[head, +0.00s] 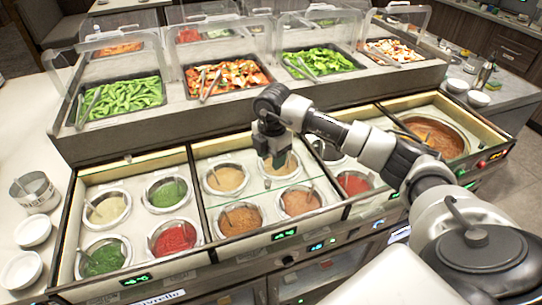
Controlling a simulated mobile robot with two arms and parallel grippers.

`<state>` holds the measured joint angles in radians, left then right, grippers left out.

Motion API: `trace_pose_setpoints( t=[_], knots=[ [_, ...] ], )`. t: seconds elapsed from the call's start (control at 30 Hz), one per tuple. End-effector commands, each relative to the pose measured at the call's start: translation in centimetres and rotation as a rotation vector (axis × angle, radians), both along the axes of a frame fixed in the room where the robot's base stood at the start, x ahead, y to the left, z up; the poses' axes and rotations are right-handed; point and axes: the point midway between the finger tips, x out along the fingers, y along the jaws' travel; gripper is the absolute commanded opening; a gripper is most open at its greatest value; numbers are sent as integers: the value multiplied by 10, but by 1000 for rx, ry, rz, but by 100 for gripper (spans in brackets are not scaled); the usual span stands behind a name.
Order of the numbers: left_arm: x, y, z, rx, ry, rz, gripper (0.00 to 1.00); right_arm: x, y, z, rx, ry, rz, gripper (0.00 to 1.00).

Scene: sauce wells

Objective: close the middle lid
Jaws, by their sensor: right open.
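The middle well section (237,160) holds several round wells of tan and brown sauce with spoon handles sticking out. A clear glass pane, which looks like the middle lid (240,196), shows as a thin pale edge running across this section between the back and front wells. The front wells look uncovered; how far the glass reaches at the back is hard to tell. My right gripper (279,160) points down, open, over the back of this section near that edge. I cannot tell whether it touches the glass. My left gripper is out of view.
The left section (133,176) has wells of cream, green and red sauce. A large brown well (437,134) lies at the right. Food trays, including green pods (121,103), stand behind under clear guards. A metal pot (36,192) and white bowls (32,231) are at left.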

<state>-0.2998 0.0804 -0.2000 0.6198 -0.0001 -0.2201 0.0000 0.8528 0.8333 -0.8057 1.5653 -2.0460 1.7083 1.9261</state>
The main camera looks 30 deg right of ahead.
Motion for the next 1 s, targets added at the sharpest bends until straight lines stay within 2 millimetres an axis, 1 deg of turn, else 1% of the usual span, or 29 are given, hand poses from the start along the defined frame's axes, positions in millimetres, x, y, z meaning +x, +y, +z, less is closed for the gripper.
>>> trace_pose_setpoints(
  t=[0.33,0.47,0.57,0.83,0.9,1.0],
  knots=[
    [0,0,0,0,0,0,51,0,0,-1,0,0,0,51],
    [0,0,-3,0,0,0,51,0,0,6,0,-3,0,51],
    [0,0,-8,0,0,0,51,0,0,20,1,-6,0,51],
    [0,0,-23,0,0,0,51,-1,-1,74,0,-6,1,51],
    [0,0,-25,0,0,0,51,-2,-1,86,1,-4,1,51],
    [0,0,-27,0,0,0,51,-2,-1,98,0,-3,0,51]
  ],
)
